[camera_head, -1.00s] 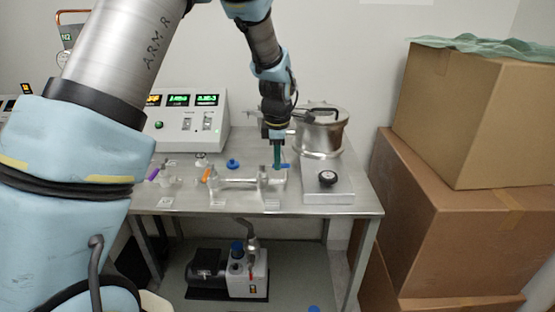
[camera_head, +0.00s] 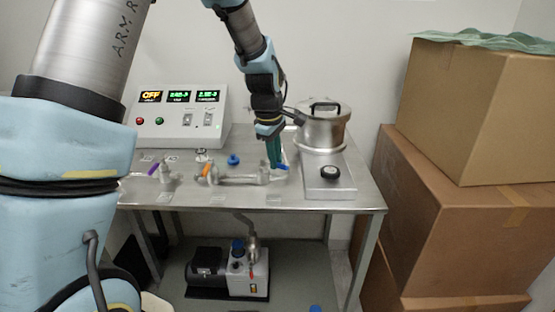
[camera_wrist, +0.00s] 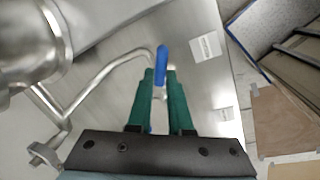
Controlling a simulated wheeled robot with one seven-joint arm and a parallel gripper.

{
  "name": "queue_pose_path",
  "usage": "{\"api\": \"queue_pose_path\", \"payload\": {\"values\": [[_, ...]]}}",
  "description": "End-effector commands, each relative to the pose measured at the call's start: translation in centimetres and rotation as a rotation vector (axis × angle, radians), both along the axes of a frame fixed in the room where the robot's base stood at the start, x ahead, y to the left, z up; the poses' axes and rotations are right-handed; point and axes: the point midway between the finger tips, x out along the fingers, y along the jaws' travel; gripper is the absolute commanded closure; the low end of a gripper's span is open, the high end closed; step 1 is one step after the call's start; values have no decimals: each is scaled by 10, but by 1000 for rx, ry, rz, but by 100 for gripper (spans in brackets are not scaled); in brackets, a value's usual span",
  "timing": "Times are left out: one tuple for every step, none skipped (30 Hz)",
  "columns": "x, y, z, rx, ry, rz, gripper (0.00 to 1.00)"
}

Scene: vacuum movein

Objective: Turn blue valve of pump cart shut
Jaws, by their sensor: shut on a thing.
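The blue valve (camera_head: 283,167) has a small blue lever handle at the right end of the silver pipe line on the metal cart (camera_head: 330,204). My gripper (camera_head: 275,166), with green fingers, reaches down to it from above and is slightly tilted. In the wrist view the blue handle (camera_wrist: 162,62) lies between the two green fingertips (camera_wrist: 160,78), with its end sticking out past them. The fingers are shut on it. The valve body under the handle is mostly hidden by the fingers.
An orange-handled valve (camera_head: 206,169) and a purple-handled one (camera_head: 154,168) sit further left. A steel pot-like chamber (camera_head: 322,130) stands behind right. A control box (camera_head: 180,118) is at the back left. Cardboard boxes (camera_head: 460,190) stack right of the cart; a pump (camera_head: 228,272) sits below.

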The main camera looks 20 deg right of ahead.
Motion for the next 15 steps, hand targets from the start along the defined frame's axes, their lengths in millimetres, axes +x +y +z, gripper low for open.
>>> {"api": "queue_pose_path", "payload": {"values": [[0, 2, 0, -3, -1, -39, 100], [0, 3, 0, -2, -1, -68, 100], [-1, 5, 0, -2, -1, -106, 100], [-2, 6, 0, -2, 0, -134, 100], [-2, 7, 0, -2, -1, -162, 100], [-3, 9, 0, -2, -1, -201, 100], [-3, 10, 0, -2, 0, -230, 100], [-3, 12, 0, -1, 0, -258, 100], [-4, 14, 0, -1, 0, -296, 100], [-4, 15, 0, -1, 0, -324, 100], [-4, 16, 0, -2, -1, -354, 100], [-4, 18, 0, -2, -1, -390, 100], [-4, 19, 0, -2, -1, -419, 100], [-4, 20, 0, -1, 0, -448, 100], [-4, 22, 1, -1, 0, -487, 100]]}}
